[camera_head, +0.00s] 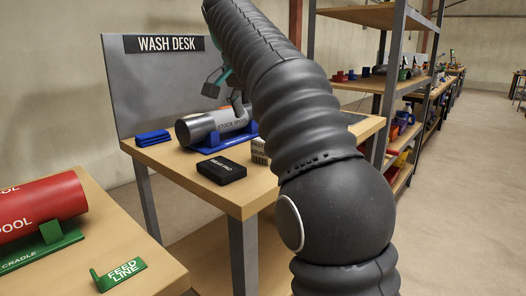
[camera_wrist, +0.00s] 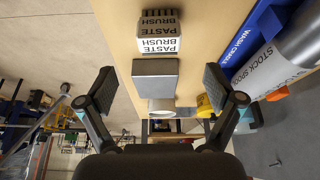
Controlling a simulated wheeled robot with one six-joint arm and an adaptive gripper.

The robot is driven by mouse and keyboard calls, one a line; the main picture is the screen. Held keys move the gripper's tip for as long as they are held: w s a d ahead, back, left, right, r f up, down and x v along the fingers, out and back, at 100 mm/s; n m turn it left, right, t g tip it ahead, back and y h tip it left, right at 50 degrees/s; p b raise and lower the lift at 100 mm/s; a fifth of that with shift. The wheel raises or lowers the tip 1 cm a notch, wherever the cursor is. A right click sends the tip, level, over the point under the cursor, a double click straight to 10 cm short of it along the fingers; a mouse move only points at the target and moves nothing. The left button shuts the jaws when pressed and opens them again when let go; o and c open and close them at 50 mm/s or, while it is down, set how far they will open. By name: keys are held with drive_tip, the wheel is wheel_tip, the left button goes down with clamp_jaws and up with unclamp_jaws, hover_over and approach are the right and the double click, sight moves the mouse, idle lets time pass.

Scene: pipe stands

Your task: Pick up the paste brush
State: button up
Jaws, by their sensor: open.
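The paste brush (camera_wrist: 158,42) shows in the wrist view as a pale block with "PASTE BRUSH" printed on it. A grey block and a pale round end line up with it and look like parts of the same brush. In the head view the brush (camera_head: 259,151) stands near the front of the wash desk, partly behind my arm. My gripper (camera_wrist: 158,76) is open and empty, with one finger on each side of the grey part and clear gaps. In the head view its fingers (camera_head: 226,93) show above the desk, partly hidden by my arm.
The wash desk (camera_head: 185,165) also holds a silver stock spool (camera_head: 202,128) on a blue cradle, a black box (camera_head: 221,170) and folded blue cloths (camera_head: 153,138). A red spool (camera_head: 42,207) lies on a nearer table at left. Shelving (camera_head: 388,85) stands at right, beside open floor.

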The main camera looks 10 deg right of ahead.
drive_tip(key=shift+s+x, duration=0.2)
drive_tip(key=shift+x, duration=4.95)
drive_tip(key=shift+a, duration=0.1)
drive_tip(key=c, duration=1.3)
